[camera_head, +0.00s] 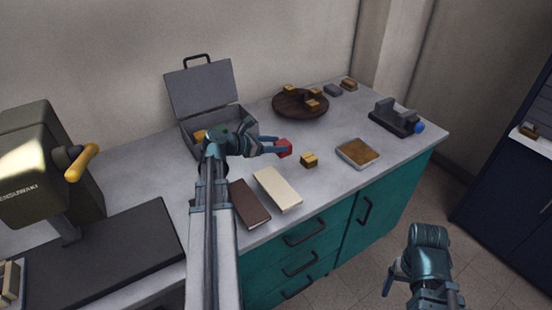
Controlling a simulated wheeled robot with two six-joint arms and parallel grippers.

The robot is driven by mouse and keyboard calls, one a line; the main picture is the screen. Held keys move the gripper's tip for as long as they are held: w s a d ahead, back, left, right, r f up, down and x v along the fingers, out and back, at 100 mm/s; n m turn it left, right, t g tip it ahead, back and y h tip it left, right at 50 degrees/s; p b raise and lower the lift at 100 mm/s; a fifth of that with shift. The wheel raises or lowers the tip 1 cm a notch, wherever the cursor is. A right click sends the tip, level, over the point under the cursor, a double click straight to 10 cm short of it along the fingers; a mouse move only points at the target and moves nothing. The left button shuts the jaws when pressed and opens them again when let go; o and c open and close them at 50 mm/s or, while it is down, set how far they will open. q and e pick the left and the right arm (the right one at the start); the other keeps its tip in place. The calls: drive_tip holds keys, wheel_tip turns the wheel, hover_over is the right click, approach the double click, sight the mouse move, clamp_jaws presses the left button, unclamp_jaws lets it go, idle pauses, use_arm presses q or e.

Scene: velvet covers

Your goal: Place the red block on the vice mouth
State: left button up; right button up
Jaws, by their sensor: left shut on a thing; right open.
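A small red block (284,147) is between the fingertips of my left gripper (281,147), which is shut on it above the middle of the counter. The grey vice (394,115), with a blue knob at its right end, sits at the right end of the counter. The held block is to the left of the vice and well apart from it. The gap of the vice mouth is too small to make out clearly. My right gripper (391,277) is low at the right, in front of the counter and over the floor; it is open and away from the objects.
A yellow block (309,160) and a tray with a brown surface (358,153) lie between the held block and vice. A round wooden board (300,105) with several blocks stands behind. An open grey case (202,92), books (277,188) and a machine (40,165) are leftward.

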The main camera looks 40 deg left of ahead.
use_arm(q)
drive_tip(key=shift+f, duration=0.1)
wheel_tip(320, 180, down, 4)
drive_tip(key=b, duration=0.3)
drive_tip(key=shift+r+b, duration=0.25)
drive_tip(key=shift+b, duration=0.1)
drive_tip(key=shift+f, duration=0.15)
drive_tip(key=o, duration=1.4)
drive_tip(key=shift+o, duration=0.2)
